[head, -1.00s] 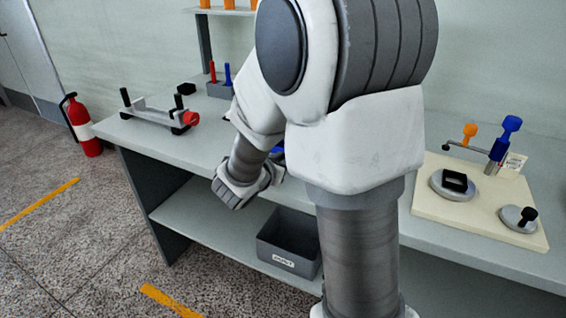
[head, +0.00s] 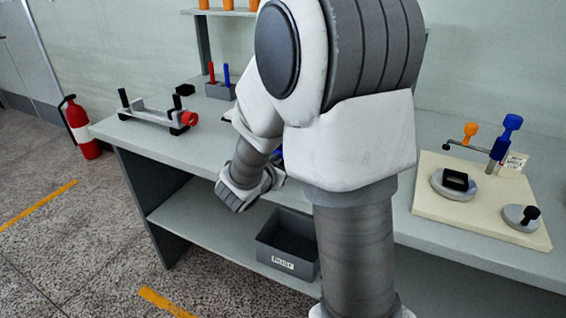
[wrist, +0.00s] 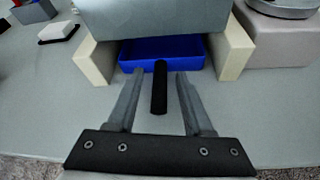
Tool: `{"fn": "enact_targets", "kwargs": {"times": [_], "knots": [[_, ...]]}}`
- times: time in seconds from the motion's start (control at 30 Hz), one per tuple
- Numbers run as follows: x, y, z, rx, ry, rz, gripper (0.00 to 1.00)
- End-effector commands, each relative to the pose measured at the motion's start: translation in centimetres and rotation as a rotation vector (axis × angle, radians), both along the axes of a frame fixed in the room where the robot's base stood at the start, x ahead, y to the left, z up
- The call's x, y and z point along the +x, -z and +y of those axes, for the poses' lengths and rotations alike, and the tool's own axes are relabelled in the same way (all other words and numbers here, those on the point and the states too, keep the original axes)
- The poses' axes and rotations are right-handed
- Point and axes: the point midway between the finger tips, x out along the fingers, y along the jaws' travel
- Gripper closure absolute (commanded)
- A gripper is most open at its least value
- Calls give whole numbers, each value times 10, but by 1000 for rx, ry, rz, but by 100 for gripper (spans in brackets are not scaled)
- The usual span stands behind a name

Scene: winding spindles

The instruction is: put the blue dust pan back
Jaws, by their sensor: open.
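The blue dust pan (wrist: 160,52) sits on the bench top in the wrist view, partly under a grey block (wrist: 160,18) and between two cream side blocks (wrist: 232,50). Its black handle (wrist: 159,90) points toward me. My gripper (wrist: 158,80) is open, with one finger on each side of the handle and a gap showing on both sides. The pan's far part is hidden beneath the grey block. In the head view my arm covers most of this spot, and only a bit of blue shows beside my wrist.
A grey bin labelled DUST (head: 288,245) stands on the lower shelf. A cream board (head: 440,203) with discs and a blue-handled clamp lies at right. A roller stand (head: 150,115) is at left. In the wrist view, a white-topped black block (wrist: 58,32) sits left.

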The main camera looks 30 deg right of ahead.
Motion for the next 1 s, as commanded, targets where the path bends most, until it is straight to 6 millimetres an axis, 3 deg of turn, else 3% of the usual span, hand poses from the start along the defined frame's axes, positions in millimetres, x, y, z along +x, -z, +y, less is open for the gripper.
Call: {"fn": "enact_targets", "kwargs": {"times": [0.13, 0.7, 0.87, 1.0], "knots": [[0, -6, 0, 0, 0, 0, 49], [-68, -45, 75, 0, -3, -1, 49], [-77, -50, 80, 10, 16, -8, 49], [-99, -60, 63, 103, 152, -66, 49]]}}
